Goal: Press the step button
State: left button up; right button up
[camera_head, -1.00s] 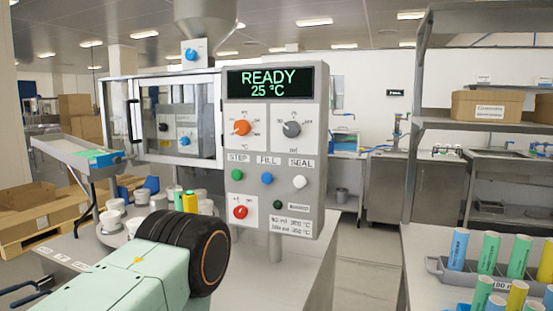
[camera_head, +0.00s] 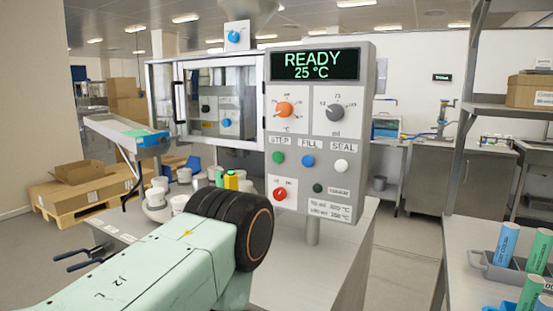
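The green step button (camera_head: 278,157) sits under the label STEP on the grey control panel (camera_head: 330,205). To its right are the blue FILL button (camera_head: 308,160) and the white SEAL button (camera_head: 341,165). The display (camera_head: 315,65) reads READY and 25 °C. My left arm comes in from the lower left, ending in view at a black ribbed joint below and left of the panel buttons. Neither of my grippers can be seen, and nothing of mine touches the step button.
A red knob (camera_head: 280,194) is below the step button, with an orange dial (camera_head: 284,110) and a grey dial (camera_head: 335,112) above. Several white cups stand on the table behind my arm, left of the panel. A shelf unit with colored tubes (camera_head: 502,243) is at right.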

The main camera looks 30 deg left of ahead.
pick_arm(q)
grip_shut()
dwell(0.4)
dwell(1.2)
